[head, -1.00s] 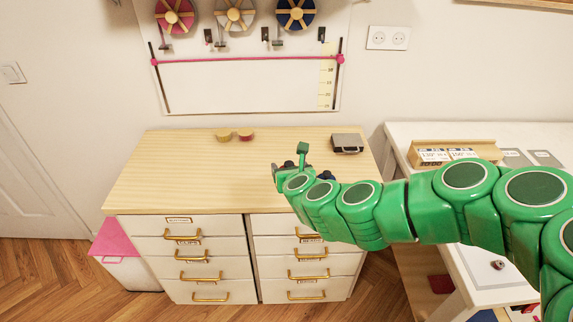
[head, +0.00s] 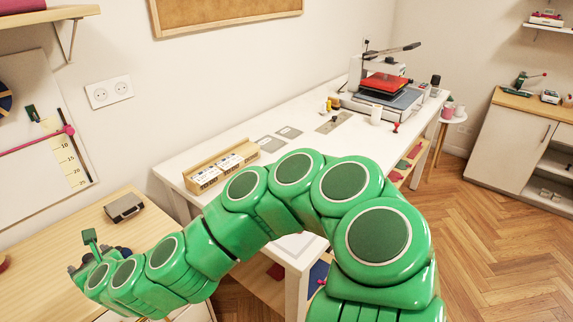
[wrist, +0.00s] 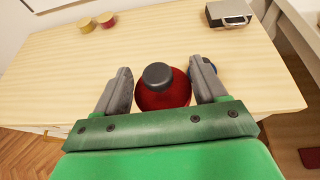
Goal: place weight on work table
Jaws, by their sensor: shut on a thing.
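In the wrist view, my gripper (wrist: 160,78) is shut on a round red weight (wrist: 150,97) with a dark grey knob, held between its two grey fingers. It is over the light wooden top of a drawer cabinet (wrist: 130,45); I cannot tell how high. A small blue thing (wrist: 207,66) is partly hidden behind the right finger. In the head view, my gripper (head: 92,264) is at the lower left, and the weight is not clearly visible. A long white table (head: 215,150), likely the work table, stands along the wall to the right of the cabinet.
A dark metal case (head: 124,207) lies on the cabinet near its right end. Two small round tins (wrist: 96,22) stand at its back. The white table carries a wooden card box (head: 222,168), grey plates (head: 280,138) and a heat press (head: 385,95). Its front middle looks fairly clear.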

